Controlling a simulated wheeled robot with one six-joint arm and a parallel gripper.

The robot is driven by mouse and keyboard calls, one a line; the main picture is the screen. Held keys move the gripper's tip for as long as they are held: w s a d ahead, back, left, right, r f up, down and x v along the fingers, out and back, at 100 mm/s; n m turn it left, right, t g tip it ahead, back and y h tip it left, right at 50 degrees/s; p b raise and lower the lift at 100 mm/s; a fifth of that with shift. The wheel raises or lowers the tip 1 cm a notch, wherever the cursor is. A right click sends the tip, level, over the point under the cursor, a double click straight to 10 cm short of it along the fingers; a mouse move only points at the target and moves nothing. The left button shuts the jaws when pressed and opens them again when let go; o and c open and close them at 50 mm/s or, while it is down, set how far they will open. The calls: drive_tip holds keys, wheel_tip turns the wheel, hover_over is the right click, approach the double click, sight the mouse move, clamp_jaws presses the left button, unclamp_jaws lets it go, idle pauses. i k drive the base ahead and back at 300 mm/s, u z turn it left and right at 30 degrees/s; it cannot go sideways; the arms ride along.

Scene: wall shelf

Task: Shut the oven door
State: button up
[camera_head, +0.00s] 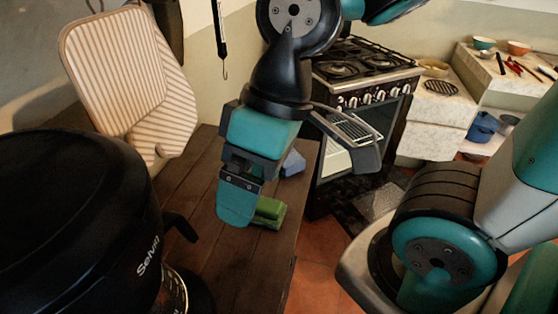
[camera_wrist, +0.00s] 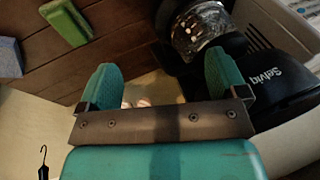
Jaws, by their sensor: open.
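The oven (camera_head: 362,98) stands at the back, right of centre in the head view, with gas burners on top and a row of knobs along its front. A rack and a pale surface show in its front opening, partly hidden behind my arm. The door's exact angle cannot be told. My gripper (camera_head: 240,205) hangs over the wooden table, left of the oven and apart from it. In the wrist view, the two teal fingertips of my gripper (camera_wrist: 160,78) are spread with nothing held between them. The oven is not clearly visible in the wrist view.
A black Selviq appliance (camera_head: 75,225) fills the near left. A green sponge (camera_head: 268,211) and a blue one (camera_head: 293,163) lie on the wooden table (camera_head: 245,270). Tiled floor (camera_head: 318,262) shows between table and my base.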

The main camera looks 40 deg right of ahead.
sight(357, 201)
drive_tip(key=u, duration=0.05)
drive_tip(key=k, duration=0.5)
drive_tip(key=z, duration=0.55)
drive_tip(key=i, duration=0.35)
drive_tip(key=z, duration=0.75)
